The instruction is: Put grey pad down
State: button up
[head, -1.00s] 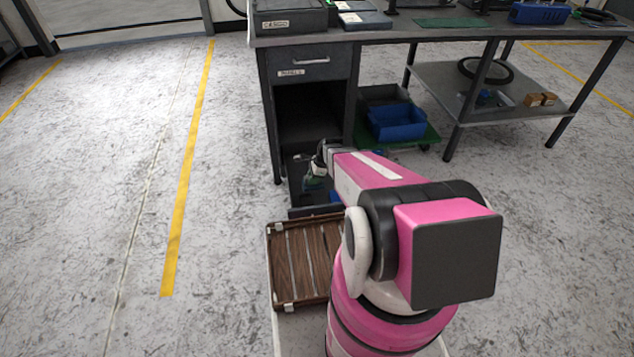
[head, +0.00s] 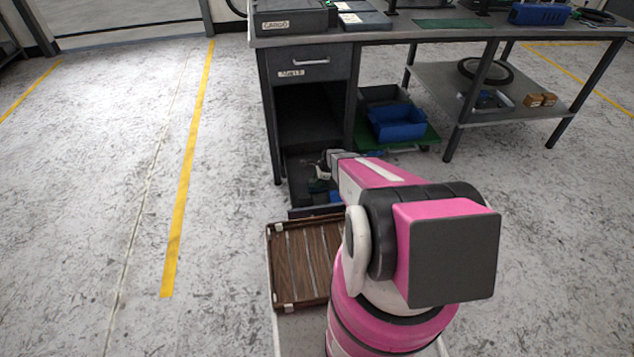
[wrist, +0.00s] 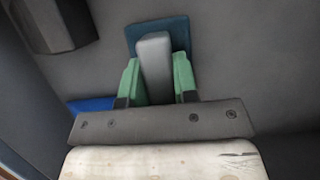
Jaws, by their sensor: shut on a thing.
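The grey pad (wrist: 155,62) is a light grey block in the wrist view, between the green fingers of my gripper (wrist: 156,85). The gripper is shut on it. A dark teal piece (wrist: 176,26) lies behind and around the pad's far end; I cannot tell whether the pad touches it. In the head view my gripper (head: 320,184) is low, inside the open bottom drawer (head: 298,208) of the workbench. The pad cannot be made out there, and my arm hides part of the drawer.
In the wrist view, a blue thing (wrist: 90,104) lies left of the fingers and a dark block (wrist: 50,24) is at upper left. A brown slatted tray (head: 305,262) is in front of the drawer. A blue bin (head: 398,122) stands under the bench (head: 420,38). Floor at left is clear.

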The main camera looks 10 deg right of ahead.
jog(key=shift+f, duration=0.15)
jog(key=o, duration=0.8)
jog(key=shift+o, duration=0.2)
jog(key=v, duration=1.2)
jog(key=s+a+r+n+h, duration=0.2)
jog(key=s+r+n, duration=0.7)
jog(key=s+r, duration=0.1)
jog(key=s+a+r+n+h, duration=0.2)
jog(key=s+r+n, duration=0.7)
jog(key=s+r, duration=0.2)
notch_tip(320, 180, up, 3)
jog(key=shift+s+f, duration=0.15)
jog(key=shift+f, duration=0.05)
jog(key=shift+a, duration=0.15)
